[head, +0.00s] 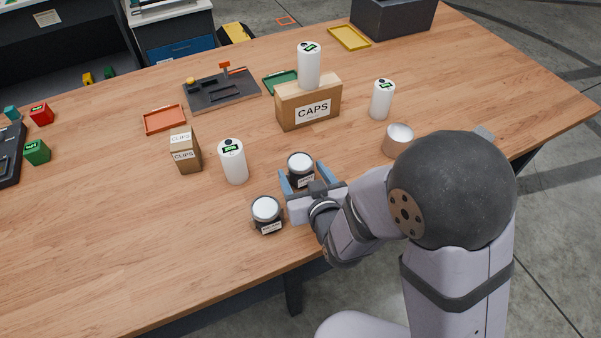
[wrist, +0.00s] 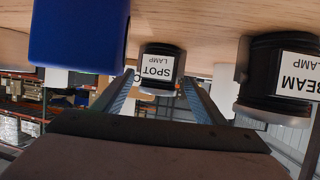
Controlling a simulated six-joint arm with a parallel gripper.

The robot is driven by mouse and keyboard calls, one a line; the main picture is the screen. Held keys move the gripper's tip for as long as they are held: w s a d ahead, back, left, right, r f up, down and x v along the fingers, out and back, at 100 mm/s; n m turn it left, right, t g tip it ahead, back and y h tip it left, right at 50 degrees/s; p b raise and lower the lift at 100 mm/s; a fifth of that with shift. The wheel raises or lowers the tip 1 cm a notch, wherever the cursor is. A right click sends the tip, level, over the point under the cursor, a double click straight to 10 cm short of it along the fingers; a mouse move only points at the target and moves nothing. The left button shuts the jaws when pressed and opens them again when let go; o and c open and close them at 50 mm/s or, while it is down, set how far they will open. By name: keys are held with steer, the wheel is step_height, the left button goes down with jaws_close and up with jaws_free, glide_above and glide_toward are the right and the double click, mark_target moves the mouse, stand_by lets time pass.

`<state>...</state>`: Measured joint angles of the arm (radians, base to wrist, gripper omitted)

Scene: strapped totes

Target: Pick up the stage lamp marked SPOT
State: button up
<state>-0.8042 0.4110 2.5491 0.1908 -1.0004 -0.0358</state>
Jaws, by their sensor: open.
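The stage lamp marked SPOT (wrist: 160,62) is a short black cylinder with a white label, readable in the wrist view. In the head view the SPOT lamp (head: 300,167) stands upright with its pale round top showing. My gripper (head: 302,172) is open and low over the table, with one blue finger on each side of this lamp. In the wrist view the lamp shows at the tips of my gripper (wrist: 157,80), with no clear finger contact. A similar lamp marked BEAM (wrist: 290,78) stands outside the fingers; it also shows in the head view (head: 266,212).
A white bottle (head: 233,162) and a CLIPS box (head: 186,150) stand left of the SPOT lamp. A CAPS box (head: 308,104) stands behind it, and a metal cup (head: 397,140) to the right. A blue object (wrist: 78,35) is close in the wrist view. The front left tabletop is clear.

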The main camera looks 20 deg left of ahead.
mark_target(296, 161)
steer(key=shift+b+x, duration=0.85)
steer(key=shift+b, duration=0.2)
steer(key=shift+p+x, duration=0.7)
steer(key=shift+x, duration=1.9)
steer(key=shift+d+f, duration=0.15)
steer(key=c, duration=1.3)
step_height(296, 161, up, 10)
